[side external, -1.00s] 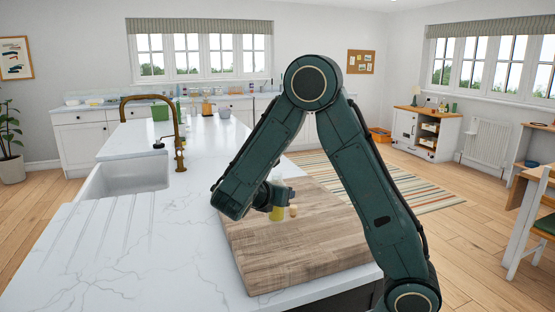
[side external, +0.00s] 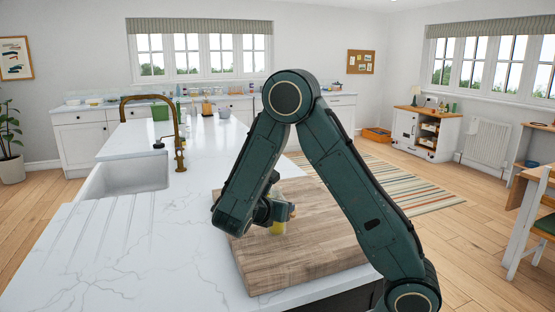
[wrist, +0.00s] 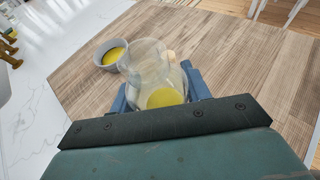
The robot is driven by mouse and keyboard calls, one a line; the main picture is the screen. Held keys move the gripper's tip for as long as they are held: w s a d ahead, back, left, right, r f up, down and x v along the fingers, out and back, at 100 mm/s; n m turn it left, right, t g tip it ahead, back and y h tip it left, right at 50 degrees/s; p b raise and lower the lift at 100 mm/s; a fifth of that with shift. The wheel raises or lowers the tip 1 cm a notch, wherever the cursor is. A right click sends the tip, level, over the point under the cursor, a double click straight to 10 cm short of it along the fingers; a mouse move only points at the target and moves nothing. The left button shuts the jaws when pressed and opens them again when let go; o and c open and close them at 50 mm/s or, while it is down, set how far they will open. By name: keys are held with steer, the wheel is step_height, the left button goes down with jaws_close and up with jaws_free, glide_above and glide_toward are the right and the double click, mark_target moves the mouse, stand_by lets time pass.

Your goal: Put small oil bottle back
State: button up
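The small oil bottle (wrist: 158,72) is clear glass with yellow oil low inside. In the wrist view it stands between the two blue fingers of my gripper (wrist: 160,92), with a finger close on each side. Whether the fingers press on the glass or leave a slight gap is not clear. In the side view my gripper (side external: 283,210) is low over the wooden board and covers most of the bottle. A patch of yellow oil (side external: 278,229) shows below it.
A small grey bowl (wrist: 110,54) with yellow oil sits on the wooden board (wrist: 90,85), left of the bottle in the wrist view. The board (side external: 310,255) has clear space in front. The sink (side external: 128,177) and brass tap (side external: 179,135) are further left.

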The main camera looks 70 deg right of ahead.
steer(key=o, duration=0.4)
steer(key=shift+o, duration=0.2)
steer(key=shift+r, duration=0.2)
steer(key=v, duration=1.2)
steer(key=shift+f, duration=0.1)
stand_by(0.3)
steer(key=s+a+r+m+t+y, duration=0.2)
steer(key=s+a+m+y, duration=0.3)
steer(key=s+m, duration=0.3)
steer(key=s+a+r+m+t+y, duration=0.3)
steer(key=s+a+m+y, duration=0.2)
steer(key=m, duration=0.5)
steer(key=shift+s+r+t+y, duration=0.3)
steer(key=shift+s+r+y, duration=0.1)
steer(key=shift+s+y, duration=1.15)
